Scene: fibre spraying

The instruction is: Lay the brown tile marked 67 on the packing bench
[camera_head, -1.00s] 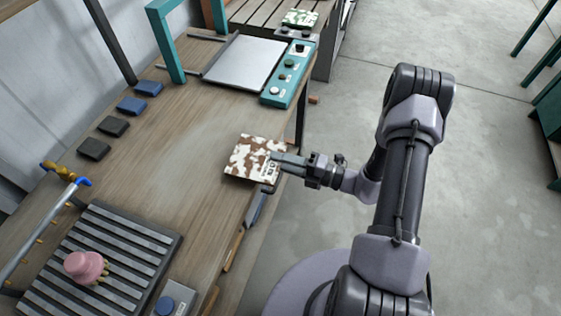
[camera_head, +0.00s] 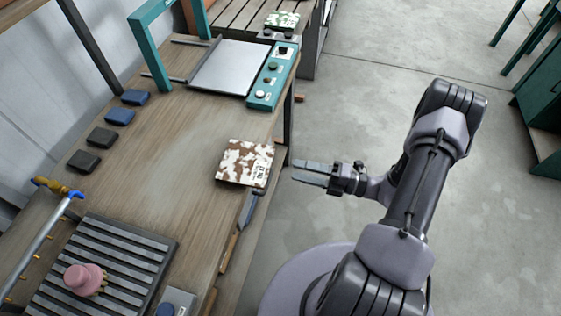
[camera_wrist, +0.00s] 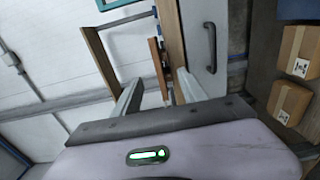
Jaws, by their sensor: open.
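The brown and white mottled tile (camera_head: 240,160) lies flat on the right edge of the wooden bench (camera_head: 175,170) in the head view. It has dark printing near its right side, too small to read. My gripper (camera_head: 295,172) is open and empty, a short way to the right of the tile and beyond the bench edge. In the wrist view my two fingers (camera_wrist: 158,98) stand apart with nothing between them. The tile cannot be made out in the wrist view. I cannot tell which bench is the packing bench.
A green-mottled tile (camera_head: 282,19) lies on a slatted surface at the top. A teal control box (camera_head: 270,78) and a grey plate (camera_head: 228,68) stand on the bench. A ribbed grate (camera_head: 110,268) carries a pink object (camera_head: 84,278). Cardboard boxes (camera_wrist: 300,50) show in the wrist view.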

